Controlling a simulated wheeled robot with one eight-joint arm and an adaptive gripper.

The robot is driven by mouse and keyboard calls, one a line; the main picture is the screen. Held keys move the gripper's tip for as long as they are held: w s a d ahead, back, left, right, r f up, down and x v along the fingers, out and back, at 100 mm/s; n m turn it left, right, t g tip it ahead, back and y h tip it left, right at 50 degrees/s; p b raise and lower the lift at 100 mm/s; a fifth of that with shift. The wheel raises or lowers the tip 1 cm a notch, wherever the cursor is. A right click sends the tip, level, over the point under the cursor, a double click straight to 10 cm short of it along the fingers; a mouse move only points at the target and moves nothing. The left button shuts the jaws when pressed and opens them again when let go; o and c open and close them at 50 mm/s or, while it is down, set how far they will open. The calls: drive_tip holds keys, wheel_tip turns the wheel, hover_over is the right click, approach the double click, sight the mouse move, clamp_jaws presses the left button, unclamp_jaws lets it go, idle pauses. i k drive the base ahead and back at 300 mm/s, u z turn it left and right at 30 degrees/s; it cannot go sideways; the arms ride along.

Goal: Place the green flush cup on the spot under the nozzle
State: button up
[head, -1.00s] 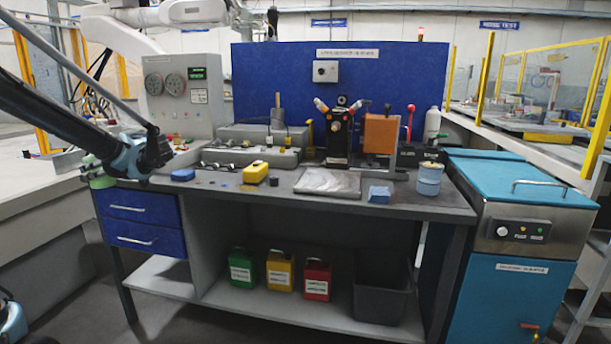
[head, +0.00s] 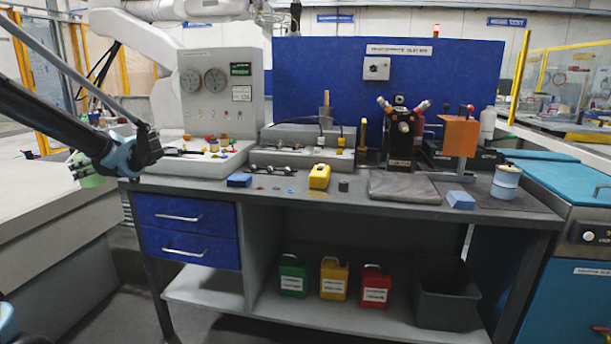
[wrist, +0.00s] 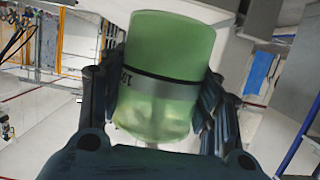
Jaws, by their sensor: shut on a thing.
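The translucent green flush cup (wrist: 165,75) fills the middle of the wrist view, with a black band and a dark mark on its side. My gripper (wrist: 155,105) is shut on it, with a dark finger on each side. In the head view, the cup (head: 92,179) shows at the left, partly hidden by my gripper (head: 82,166), beside the bench's left end.
Several coloured cans and a dark bin (head: 446,293) stand on the lower shelf. A pale table (head: 45,200) is at left.

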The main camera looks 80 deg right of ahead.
sight(401, 179)
drive_tip(key=i, duration=0.35)
drive_tip(key=z, duration=3)
drive_tip(key=i, duration=0.5)
